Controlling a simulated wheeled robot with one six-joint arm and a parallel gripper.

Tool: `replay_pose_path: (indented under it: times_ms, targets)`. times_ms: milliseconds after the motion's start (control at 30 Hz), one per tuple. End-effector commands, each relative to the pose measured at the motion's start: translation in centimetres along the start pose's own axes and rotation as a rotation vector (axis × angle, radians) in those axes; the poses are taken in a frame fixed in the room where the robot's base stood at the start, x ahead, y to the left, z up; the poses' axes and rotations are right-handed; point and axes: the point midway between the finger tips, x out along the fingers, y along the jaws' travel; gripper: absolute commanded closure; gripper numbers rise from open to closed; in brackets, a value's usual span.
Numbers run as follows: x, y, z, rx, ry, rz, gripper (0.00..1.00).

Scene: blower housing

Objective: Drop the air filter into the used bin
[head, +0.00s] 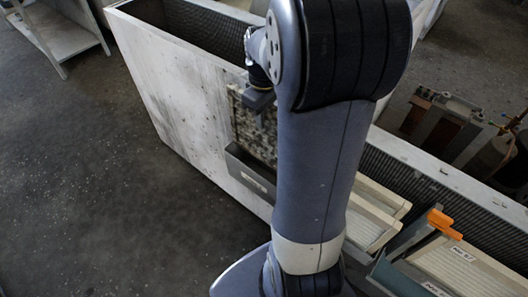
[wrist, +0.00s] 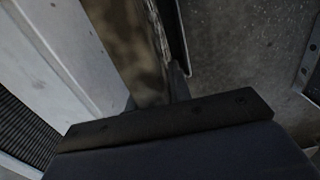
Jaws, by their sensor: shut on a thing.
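The air filter (head: 256,132) is a dirty, speckled panel, upright beside the white housing wall in the head view. My gripper (head: 260,99) is at its top edge and shut on it. In the wrist view the filter (wrist: 140,42) is a blurred brown strip running up from between my gripper's fingers (wrist: 155,93). A grey bin (head: 246,172) with a small pale label sits at the filter's lower end; I take it for the used bin, but the label is unreadable. The filter's lower edge is hidden behind the bin's front, and my arm hides the right side.
The long white housing (head: 175,85) with its dark grille stands alongside. Pale clean filter panels (head: 378,213) and an orange handle (head: 444,223) are at the right. A metal table (head: 62,30) stands at the back left. The floor at left is clear.

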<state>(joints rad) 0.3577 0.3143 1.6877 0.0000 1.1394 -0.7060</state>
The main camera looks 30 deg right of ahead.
Motion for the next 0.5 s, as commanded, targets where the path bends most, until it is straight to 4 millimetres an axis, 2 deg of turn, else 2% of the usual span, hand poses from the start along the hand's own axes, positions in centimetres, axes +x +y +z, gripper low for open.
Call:
replay_pose_path:
  times_ms: [33, 200, 300, 500]
  targets:
    - [1.7, -0.1, 0.1, 0.000, -0.005, -0.004, 1.00]
    - [5.9, -0.1, 0.1, 0.000, -0.004, -0.003, 1.00]
    - [7.4, -0.1, 0.1, 0.000, -0.003, -0.002, 1.00]
    - [9.1, 0.0, 0.0, 0.000, -0.001, -0.001, 1.00]
